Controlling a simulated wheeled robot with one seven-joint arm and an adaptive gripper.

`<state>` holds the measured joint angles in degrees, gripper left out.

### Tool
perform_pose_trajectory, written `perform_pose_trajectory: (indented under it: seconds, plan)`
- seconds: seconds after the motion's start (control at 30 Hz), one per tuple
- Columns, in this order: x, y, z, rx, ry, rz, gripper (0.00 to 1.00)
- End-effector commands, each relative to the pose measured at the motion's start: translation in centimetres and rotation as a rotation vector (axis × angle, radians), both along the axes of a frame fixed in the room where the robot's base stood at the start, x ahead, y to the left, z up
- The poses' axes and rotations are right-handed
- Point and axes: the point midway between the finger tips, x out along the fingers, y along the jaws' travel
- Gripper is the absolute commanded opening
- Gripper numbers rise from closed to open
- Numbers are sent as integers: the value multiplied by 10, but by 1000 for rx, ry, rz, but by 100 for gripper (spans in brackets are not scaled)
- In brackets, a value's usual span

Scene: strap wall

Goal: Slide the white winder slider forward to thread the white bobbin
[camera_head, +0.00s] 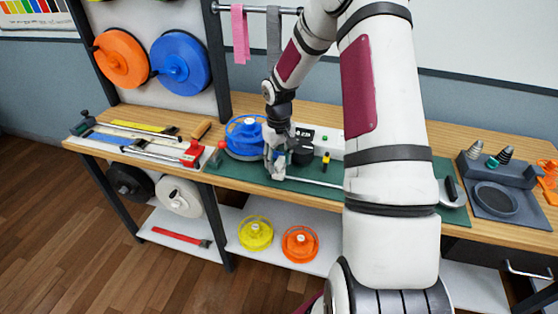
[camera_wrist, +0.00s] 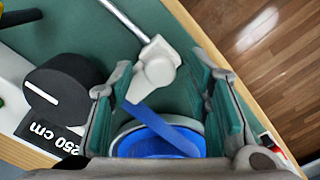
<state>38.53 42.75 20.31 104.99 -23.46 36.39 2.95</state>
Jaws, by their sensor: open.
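The white winder slider (camera_wrist: 157,66) is a pale block at the end of a thin metal rod, on a green mat. My gripper (camera_wrist: 162,75) is open, with its teal-padded fingers on either side of the slider's near end; contact cannot be told. A blue strap (camera_wrist: 165,130) runs between the fingers from a blue reel (camera_wrist: 155,147). In the head view my gripper (camera_head: 277,160) is low over the green mat, just right of the blue reel (camera_head: 246,134), and partly hides the slider.
A black knob (camera_wrist: 62,82) and a "250 cm" label stand beside my gripper. A white display box (camera_head: 325,142) is behind. A measuring and cutting tray (camera_head: 140,143) lies to the left. A grey stand (camera_head: 500,210) is at the right. The bench's front edge (camera_wrist: 235,85) is close.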

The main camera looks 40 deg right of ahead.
Motion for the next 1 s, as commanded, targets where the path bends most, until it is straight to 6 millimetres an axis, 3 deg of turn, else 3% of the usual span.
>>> perform_pose_trajectory:
  seconds: [0.3, 0.5, 0.77, 1.0]
  plan:
    - [0, 0, -2, 0, -1, 0, 42]
    - [0, 0, -2, 0, -1, 0, 0]
    - [-3, -2, -1, 0, 0, -1, 0]
    - [-33, -24, 1, 1, 2, -6, 0]
